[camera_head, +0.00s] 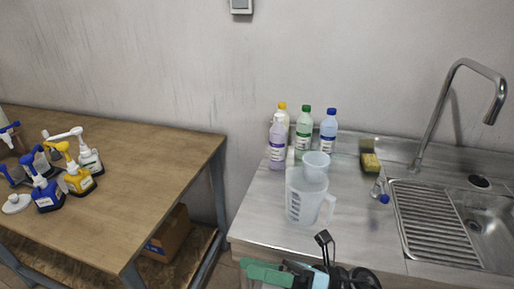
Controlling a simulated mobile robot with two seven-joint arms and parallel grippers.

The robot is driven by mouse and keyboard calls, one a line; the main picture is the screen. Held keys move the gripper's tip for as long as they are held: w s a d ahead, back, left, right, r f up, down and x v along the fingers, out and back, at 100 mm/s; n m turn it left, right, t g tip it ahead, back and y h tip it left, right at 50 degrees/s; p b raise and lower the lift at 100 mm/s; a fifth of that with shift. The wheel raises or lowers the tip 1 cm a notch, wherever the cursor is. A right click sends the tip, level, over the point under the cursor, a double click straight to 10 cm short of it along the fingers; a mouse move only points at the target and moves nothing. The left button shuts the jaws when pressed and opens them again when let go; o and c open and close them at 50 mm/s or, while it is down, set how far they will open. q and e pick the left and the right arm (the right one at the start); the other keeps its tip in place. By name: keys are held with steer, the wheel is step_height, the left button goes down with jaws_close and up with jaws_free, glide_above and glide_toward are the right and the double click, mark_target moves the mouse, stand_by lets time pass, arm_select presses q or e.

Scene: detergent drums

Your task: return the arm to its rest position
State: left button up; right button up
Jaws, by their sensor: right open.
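My right gripper (335,262), with black parts, shows at the bottom edge, in front of the steel counter. Teal and black parts of my arm show beside it. The gripper is open and I see nothing held in it. Its lower part is cut off by the frame. A translucent measuring jug (299,206) stands on the counter beyond it. My left gripper is not in view.
The steel counter (258,215) carries several bottles, including a green-capped one (304,130), a yellow sponge (370,162) and a sink (490,222) with a tap (437,105). A wooden table (150,150) with pump drums (77,178) stands left, across a gap.

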steer(key=w+d+f+m+t+h, duration=0.1)
steer(key=d+f+m+t+h, duration=0.6)
steer(key=m, duration=0.7)
steer(key=w+d+f+m+t+h, duration=0.1)
steer(key=d+f+m+t+h, duration=0.45)
steer(key=m, duration=0.85)
steer(key=s+d+f+m+g+h, duration=0.2)
steer(key=s+f+m, duration=0.4)
steer(key=s+f, duration=0.3)
steer(key=s+d+f+m+g+h, duration=0.3)
steer(key=s+d+f+m+h, duration=0.2)
steer(key=f, duration=0.7)
steer(key=s+m, duration=0.2)
steer(key=s, duration=0.1)
steer(key=shift+s+d+f, duration=0.25)
steer(key=shift+s+f, duration=0.1)
steer(key=shift+s, duration=0.05)
